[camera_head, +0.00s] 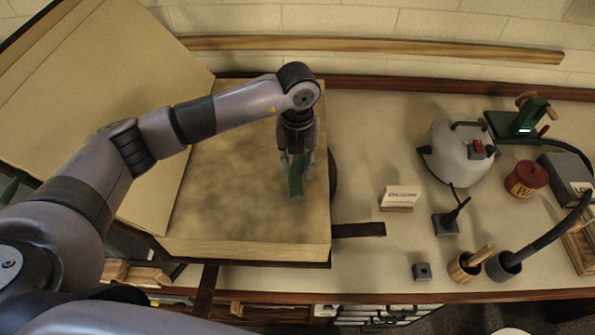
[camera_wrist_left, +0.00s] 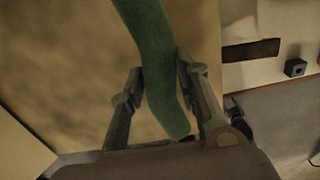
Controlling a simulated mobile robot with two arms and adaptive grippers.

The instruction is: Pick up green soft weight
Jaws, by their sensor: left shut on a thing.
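The green soft weight (camera_head: 296,178) is a long, limp green roll. My left gripper (camera_head: 297,160) is shut on it over the wide tan tray or block (camera_head: 230,205) in the head view. In the left wrist view the green soft weight (camera_wrist_left: 150,45) runs between the two fingers of my left gripper (camera_wrist_left: 160,85), bending slightly, with its lower end near the gripper's base. I cannot tell whether it touches the surface beneath. My right gripper is in neither view.
A large tan board (camera_head: 95,75) leans at the left. To the right stand a grey kettle-like pot (camera_head: 455,155), a red tin (camera_head: 526,179), a small sign (camera_head: 400,196), a dark cube (camera_head: 422,271) and wooden-handled cups (camera_head: 463,268).

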